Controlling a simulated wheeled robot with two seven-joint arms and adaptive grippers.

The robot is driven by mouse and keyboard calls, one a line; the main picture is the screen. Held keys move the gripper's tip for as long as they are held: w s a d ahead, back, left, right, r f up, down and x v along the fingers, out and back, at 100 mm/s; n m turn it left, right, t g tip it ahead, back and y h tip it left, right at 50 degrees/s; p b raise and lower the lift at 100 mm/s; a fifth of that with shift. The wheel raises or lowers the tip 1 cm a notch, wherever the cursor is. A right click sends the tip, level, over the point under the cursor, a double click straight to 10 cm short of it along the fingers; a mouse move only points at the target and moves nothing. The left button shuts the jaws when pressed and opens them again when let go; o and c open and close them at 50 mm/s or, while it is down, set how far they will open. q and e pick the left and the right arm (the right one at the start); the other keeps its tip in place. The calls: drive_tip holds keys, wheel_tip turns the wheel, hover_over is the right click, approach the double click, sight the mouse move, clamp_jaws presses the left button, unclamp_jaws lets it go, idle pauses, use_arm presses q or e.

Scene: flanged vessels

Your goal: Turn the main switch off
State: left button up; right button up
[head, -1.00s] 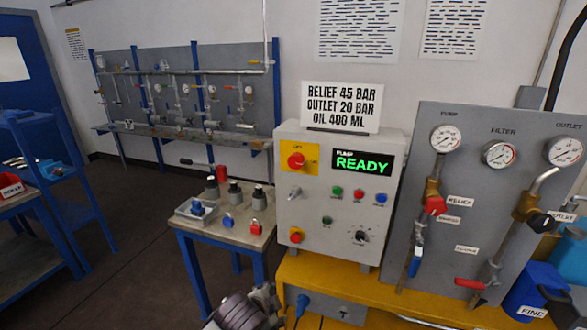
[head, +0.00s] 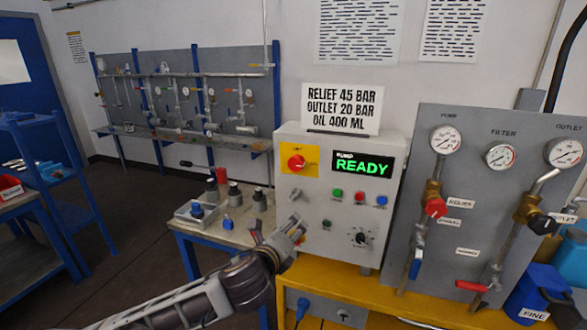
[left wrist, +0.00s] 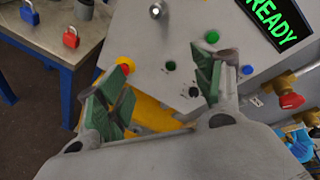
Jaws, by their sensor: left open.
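The main switch (head: 296,162) is a red rotary knob on a yellow plate, at the upper left of the grey control box (head: 342,245). The box's display (head: 362,164) reads PUMP READY in green. My left gripper (head: 295,229) is in front of the box's lower left, below the main switch and apart from it. In the left wrist view its green-padded fingers (left wrist: 166,84) are spread and empty, facing the lower panel. A red knob on yellow (left wrist: 125,64) shows by one finger. The main switch is outside that view. My right gripper is not in view.
A side table (head: 183,232) at the left holds several small items, including a red padlock (left wrist: 70,38) and a blue padlock (left wrist: 29,13). A gauge panel (head: 480,190) with valves stands right of the box. Green, red and blue buttons (head: 359,197) sit under the display.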

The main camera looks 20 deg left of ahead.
use_arm(q)
drive_tip(key=w+a+r+m+t, duration=0.1)
drive_tip(key=a+r+m, duration=0.1)
drive_tip(key=r+m, duration=0.3)
drive_tip(key=w+a+r+m+t, duration=0.2)
drive_tip(key=r+m, duration=0.3)
drive_tip(key=shift+w+r, duration=0.3)
drive_tip(key=shift+w, duration=0.2)
approach(295, 166)
drive_tip(key=shift+w, duration=0.65)
drive_tip(key=w+p, duration=0.1)
drive_tip(key=w, duration=0.3)
drive_tip(key=shift+w, duration=1.55)
drive_tip(key=shift+w+f, duration=0.1)
drive_tip(key=shift+w, duration=0.05)
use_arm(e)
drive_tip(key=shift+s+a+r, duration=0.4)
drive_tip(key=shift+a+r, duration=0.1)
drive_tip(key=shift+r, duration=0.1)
